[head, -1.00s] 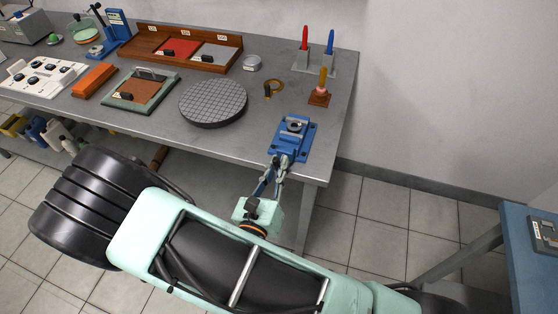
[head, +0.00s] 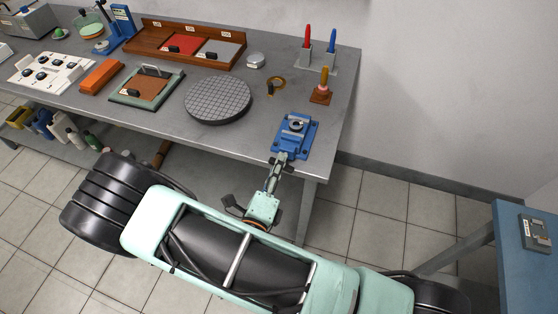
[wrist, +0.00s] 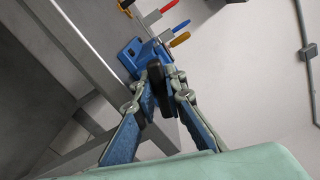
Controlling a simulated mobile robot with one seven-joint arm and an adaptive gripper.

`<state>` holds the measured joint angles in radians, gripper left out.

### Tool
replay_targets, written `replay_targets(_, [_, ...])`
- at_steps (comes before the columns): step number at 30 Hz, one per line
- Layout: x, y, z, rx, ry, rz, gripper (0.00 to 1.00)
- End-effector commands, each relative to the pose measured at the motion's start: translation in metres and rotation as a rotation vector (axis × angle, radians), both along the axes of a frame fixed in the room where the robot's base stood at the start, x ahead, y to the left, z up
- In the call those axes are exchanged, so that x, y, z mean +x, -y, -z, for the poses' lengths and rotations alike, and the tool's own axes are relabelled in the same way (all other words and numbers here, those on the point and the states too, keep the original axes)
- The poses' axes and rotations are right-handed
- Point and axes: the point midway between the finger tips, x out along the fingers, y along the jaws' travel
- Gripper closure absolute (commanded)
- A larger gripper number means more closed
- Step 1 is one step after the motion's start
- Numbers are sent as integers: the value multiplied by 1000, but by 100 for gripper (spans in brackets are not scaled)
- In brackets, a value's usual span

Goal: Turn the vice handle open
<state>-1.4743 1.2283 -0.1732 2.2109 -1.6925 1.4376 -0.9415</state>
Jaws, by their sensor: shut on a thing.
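The blue vice (head: 297,134) is fixed at the front right edge of the grey bench, and its blue body (wrist: 131,54) is also at the top of the wrist view. A dark handle (wrist: 155,74) sticks out from the vice's front. My gripper (head: 280,158) is at the vice's front, just off the bench edge. In the wrist view my gripper (wrist: 157,80) is shut on the handle, one finger on each side. In the head view the handle is hidden by the fingers.
A round gridded plate (head: 218,99) lies left of the vice. A wooden block with an orange-yellow handle (head: 321,94) and a stand with red and blue pens (head: 318,58) are behind it. A blue table (head: 525,255) is at the right. The floor between is clear.

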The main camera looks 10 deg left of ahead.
Motion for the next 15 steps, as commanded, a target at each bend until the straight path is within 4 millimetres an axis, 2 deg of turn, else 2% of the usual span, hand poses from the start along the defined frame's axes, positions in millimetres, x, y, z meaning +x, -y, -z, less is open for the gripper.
replay_targets(6, [0, 0, 0, -163, -12, 1, 100])
replay_targets(15, [0, 0, 2, -298, -23, 1, 100])
